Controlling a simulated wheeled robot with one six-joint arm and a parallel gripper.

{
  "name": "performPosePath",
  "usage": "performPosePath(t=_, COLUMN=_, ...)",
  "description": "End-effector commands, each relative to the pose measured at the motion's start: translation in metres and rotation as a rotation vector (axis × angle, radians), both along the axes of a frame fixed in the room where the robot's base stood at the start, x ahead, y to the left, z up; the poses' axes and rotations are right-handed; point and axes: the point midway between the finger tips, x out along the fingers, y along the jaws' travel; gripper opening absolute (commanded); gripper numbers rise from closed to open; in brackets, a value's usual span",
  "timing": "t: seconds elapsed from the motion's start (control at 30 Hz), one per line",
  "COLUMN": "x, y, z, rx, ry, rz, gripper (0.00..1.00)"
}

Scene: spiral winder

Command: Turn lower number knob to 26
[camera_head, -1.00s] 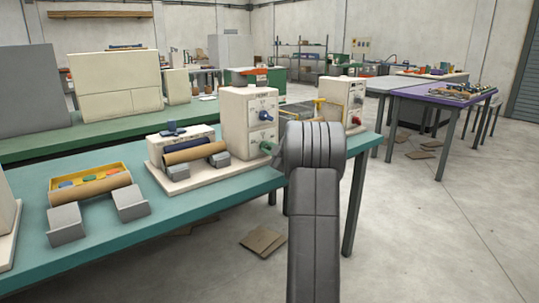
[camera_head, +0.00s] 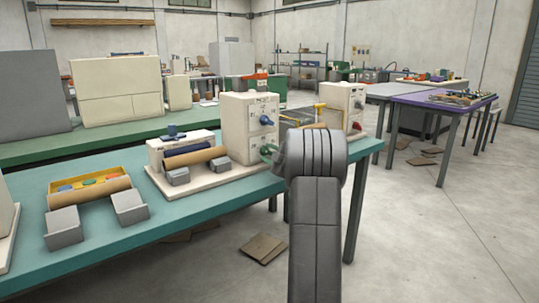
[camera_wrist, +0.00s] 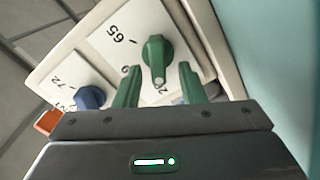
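The lower number knob (camera_wrist: 156,52) is green and sits on a white dial plate with a large "65" near its upper left; smaller digits by its lower end are partly hidden. My gripper (camera_wrist: 158,70) is open, with one green finger on each side of the knob's lower end and gaps still showing.
A second cream box (camera_head: 345,103) with a red knob stands to the right behind my wrist. A cardboard roll (camera_head: 190,158) lies left of the winder box. A yellow tray (camera_head: 88,179) and grey blocks stand further left on the teal table (camera_head: 190,215). The floor at right is open.

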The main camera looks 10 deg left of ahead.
Motion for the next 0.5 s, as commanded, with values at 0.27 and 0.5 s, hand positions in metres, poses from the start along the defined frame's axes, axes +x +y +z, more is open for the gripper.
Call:
performPosePath(t=0.27, x=-0.001, y=-0.002, z=0.001, rx=0.001, ry=-0.001, rz=-0.001, gripper=0.36)
performPosePath(t=0.5, x=-0.022, y=-0.031, z=0.003, rx=0.001, ry=0.001, rz=-0.004, gripper=0.36)
